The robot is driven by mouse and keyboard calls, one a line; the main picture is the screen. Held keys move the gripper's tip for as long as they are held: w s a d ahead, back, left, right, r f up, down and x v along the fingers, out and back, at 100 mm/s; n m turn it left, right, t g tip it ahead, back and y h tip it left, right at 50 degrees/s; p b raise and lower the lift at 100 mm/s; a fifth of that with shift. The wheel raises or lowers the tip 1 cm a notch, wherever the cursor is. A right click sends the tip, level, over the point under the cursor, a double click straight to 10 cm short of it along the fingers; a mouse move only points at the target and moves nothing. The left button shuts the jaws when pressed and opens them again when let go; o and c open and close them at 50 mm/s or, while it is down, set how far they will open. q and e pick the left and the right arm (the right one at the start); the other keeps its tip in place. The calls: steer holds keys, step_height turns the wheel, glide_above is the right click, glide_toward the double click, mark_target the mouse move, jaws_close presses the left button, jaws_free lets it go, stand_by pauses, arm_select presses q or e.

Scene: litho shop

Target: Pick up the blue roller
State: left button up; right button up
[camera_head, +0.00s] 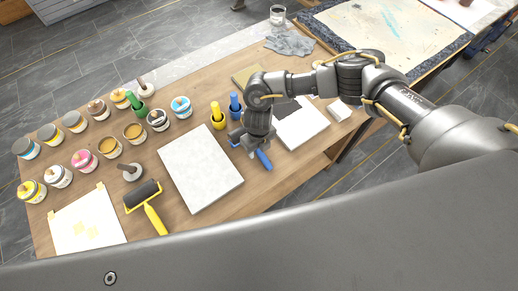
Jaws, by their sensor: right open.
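The blue roller's blue handle (264,160) shows on the wooden table, just below my right gripper in the picture. The rest of the roller is mostly hidden by the gripper. My right gripper (252,141) is open and pointed down over the roller. I cannot tell whether its fingers touch it. My left gripper is out of view.
A yellow-handled tool (217,117) and a blue-handled tool (235,104) stand behind. A yellow-handled black roller (143,195) and several ink jars are farther left.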

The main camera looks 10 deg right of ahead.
steer(key=shift+f, duration=0.3)
jaws_close()
steer(key=shift+r, duration=0.15)
